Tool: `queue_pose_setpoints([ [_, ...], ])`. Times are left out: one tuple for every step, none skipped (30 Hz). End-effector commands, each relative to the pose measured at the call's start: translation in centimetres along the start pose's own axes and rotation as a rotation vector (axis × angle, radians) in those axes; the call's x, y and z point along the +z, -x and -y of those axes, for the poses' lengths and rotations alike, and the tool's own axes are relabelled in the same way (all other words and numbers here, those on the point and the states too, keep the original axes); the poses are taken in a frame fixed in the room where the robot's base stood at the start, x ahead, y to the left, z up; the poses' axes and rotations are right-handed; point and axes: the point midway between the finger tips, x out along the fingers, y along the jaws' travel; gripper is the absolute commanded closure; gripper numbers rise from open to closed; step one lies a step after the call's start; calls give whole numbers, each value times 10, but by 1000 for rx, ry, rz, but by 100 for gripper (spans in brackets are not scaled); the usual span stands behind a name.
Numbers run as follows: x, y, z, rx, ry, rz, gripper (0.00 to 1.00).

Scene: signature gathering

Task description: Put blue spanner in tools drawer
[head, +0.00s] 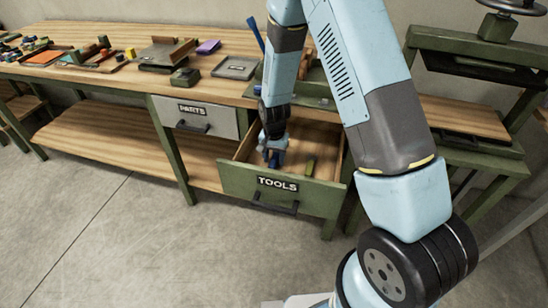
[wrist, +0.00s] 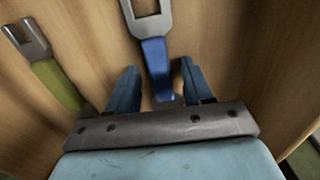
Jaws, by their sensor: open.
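The tools drawer (head: 280,192) stands open under the workbench, with a green front and a wooden inside. My gripper (head: 272,158) points down into it. In the wrist view my gripper (wrist: 159,65) is open, with one blue finger on each side of the blue spanner (wrist: 155,57). The spanner's blue handle lies between the fingers, and its grey head extends beyond them over the drawer floor. The fingers look apart from the handle. Whether the spanner lies flat on the floor is hard to tell. In the head view my gripper largely hides it.
A green spanner (wrist: 50,75) lies in the drawer to the left in the wrist view; a green piece (head: 311,165) shows in the head view. The parts drawer (head: 196,115) is shut. Small items crowd the bench top (head: 115,80). A green press (head: 480,75) stands at right.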

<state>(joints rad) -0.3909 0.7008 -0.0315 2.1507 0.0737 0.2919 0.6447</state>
Motion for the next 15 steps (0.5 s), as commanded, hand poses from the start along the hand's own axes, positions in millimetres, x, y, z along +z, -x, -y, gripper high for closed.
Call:
queue_pose_setpoints([
  [0, 0, 0, 0, 0, 0, 50],
  [0, 0, 0, 0, 0, 0, 50],
  [0, 0, 0, 0, 0, 0, 50],
  [0, 0, 0, 0, 0, 0, 50],
  [0, 0, 0, 0, 0, 0, 50],
  [0, 2, 0, 0, 0, 0, 50],
  [0, 3, 0, 0, 0, 0, 50],
  [0, 4, 0, 0, 0, -1, 50],
  [0, 7, 0, -1, 0, -1, 50],
  [0, 10, 0, -1, 0, -2, 50],
  [0, 14, 1, -2, 0, -2, 50],
  [0, 19, 1, -2, 0, -2, 50],
  [0, 23, 0, -2, 0, -2, 50],
  [0, 28, 0, -2, 0, -3, 50],
  [0, 35, 1, -3, 0, -3, 50],
])
